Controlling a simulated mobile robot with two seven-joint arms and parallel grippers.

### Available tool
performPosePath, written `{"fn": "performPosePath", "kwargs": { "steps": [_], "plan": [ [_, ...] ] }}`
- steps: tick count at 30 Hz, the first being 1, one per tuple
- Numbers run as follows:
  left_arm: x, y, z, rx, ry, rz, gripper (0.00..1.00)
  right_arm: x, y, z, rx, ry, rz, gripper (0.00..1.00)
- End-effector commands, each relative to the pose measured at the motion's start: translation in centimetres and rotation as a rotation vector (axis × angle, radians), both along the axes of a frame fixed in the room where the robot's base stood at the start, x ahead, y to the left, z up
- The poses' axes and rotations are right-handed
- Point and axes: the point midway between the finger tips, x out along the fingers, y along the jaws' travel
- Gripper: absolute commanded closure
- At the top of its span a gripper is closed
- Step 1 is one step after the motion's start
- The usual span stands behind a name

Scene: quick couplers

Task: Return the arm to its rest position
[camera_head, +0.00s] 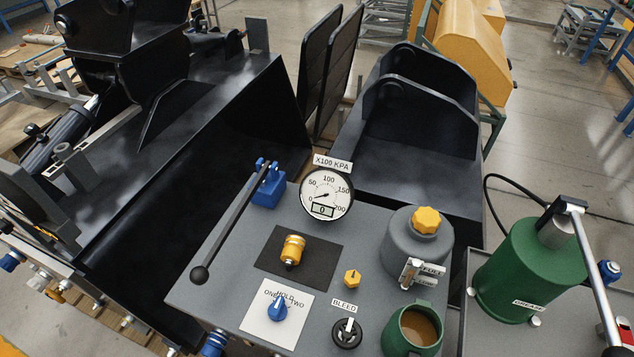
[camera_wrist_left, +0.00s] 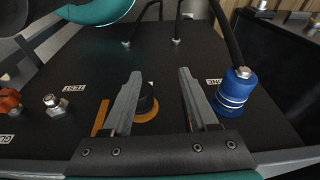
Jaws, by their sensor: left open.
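My left gripper (camera_wrist_left: 160,74) shows in the left wrist view with its two grey fingers apart. Between and below the fingers is a short black fitting with an orange ring (camera_wrist_left: 147,108) on a dark panel (camera_wrist_left: 150,60). I see the panel bare between the fingertips, and nothing is clamped. A blue coupler (camera_wrist_left: 235,88) with a black hose stands to the right of the fingers, apart from them. Neither gripper shows in the head view, and my right gripper is in no view.
A grey bench (camera_head: 225,290) bears a gauge (camera_head: 326,194) reading near zero, a black lever (camera_head: 232,225), a yellow coupler (camera_head: 292,250) on a dark mat, a blue knob (camera_head: 278,310) and a green mug (camera_head: 412,332). A green grease canister (camera_head: 530,270) stands right. Black buckets (camera_head: 415,150) stand behind.

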Motion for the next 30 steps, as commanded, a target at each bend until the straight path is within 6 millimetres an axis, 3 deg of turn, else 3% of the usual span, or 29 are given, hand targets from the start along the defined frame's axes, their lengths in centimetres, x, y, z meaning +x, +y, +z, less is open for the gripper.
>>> {"fn": "performPosePath", "kwargs": {
  "steps": [1, 3, 9, 12, 15, 19, 30],
  "plan": [
    [-1.4, 0.4, -3.6, 0.007, 0.020, 0.011, 0.41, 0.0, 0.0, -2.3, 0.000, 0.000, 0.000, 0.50],
    [-3.1, 0.8, -6.7, 0.014, 0.037, 0.025, 0.41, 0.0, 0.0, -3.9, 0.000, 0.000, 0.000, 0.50],
    [-8.8, 1.8, -14.8, 0.034, 0.093, 0.055, 0.41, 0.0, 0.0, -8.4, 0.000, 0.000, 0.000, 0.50],
    [-11.4, 2.2, -17.7, 0.039, 0.115, 0.066, 0.41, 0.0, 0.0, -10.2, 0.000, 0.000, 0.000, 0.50],
    [-13.4, 2.4, -19.7, 0.041, 0.132, 0.073, 0.41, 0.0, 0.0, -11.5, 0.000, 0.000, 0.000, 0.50],
    [-15.0, 2.6, -20.8, 0.043, 0.144, 0.077, 0.41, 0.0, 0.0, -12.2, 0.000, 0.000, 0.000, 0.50],
    [-15.4, 2.6, -21.0, 0.043, 0.147, 0.079, 0.41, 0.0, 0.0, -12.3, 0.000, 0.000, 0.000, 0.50]
  ]
}}
